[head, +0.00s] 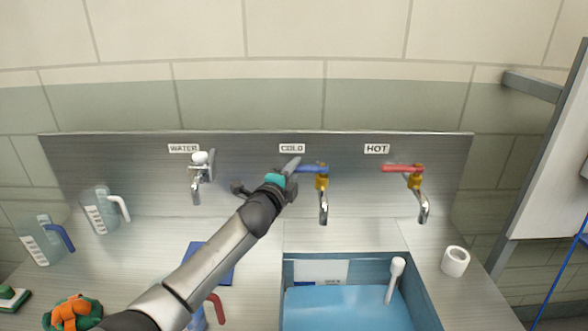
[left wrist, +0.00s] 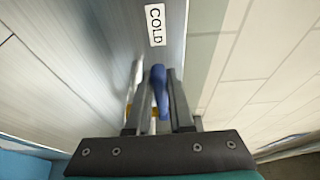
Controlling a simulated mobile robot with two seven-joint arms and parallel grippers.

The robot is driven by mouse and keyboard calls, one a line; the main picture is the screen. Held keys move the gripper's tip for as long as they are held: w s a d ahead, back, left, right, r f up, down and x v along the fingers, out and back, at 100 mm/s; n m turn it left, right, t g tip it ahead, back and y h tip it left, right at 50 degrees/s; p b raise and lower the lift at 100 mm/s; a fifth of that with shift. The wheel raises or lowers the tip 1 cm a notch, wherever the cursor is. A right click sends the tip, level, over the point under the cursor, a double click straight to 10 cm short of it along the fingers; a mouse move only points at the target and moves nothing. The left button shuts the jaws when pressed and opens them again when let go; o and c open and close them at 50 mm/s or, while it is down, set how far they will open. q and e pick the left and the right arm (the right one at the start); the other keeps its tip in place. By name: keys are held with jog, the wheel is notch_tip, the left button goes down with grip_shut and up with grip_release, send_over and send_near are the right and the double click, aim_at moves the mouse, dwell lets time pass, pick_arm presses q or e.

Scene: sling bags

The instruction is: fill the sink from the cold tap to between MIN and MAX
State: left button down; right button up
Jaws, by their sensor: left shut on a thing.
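The cold tap (head: 323,207) stands on the steel back panel under a COLD label (head: 292,148). Its blue lever (head: 313,169) points left. My left gripper (head: 293,166) is at the lever's free end. In the left wrist view the blue lever (left wrist: 160,88) lies between the two fingers, which are shut on it. The sink (head: 432,308) below holds blue water (head: 345,308). A white marked plate (head: 321,271) is on its back wall, its marks too small to read. I cannot make out a stream from the spout. My right gripper is not in view.
The hot tap (head: 417,190) with a red lever is to the right, the WATER tap (head: 198,175) to the left. A white upright piece (head: 395,279) stands in the sink. A white roll (head: 455,261) and jugs (head: 103,210) are on the counter.

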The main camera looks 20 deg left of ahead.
pick_arm(q)
jog(key=n+y, duration=0.1)
jog(key=s+n+y+b, duration=0.1)
jog(key=shift+d+f+y, duration=0.15)
jog(key=shift+d+y, duration=0.25)
jog(key=shift+s+n+y+b, duration=0.2)
jog(key=shift+n+y+b, duration=0.2)
jog(key=shift+y, duration=0.25)
jog(key=shift+s+n+y+b, duration=0.2)
jog(key=shift+n+y+b, duration=0.1)
jog(key=shift+y+b, duration=0.25)
jog(key=c, duration=0.8)
grip_release()
jog(key=s+d+p, duration=0.1)
jog(key=s+d, duration=0.2)
jog(key=s, duration=1.2)
jog(key=shift+p, duration=0.35)
jog(key=shift+d, duration=0.1)
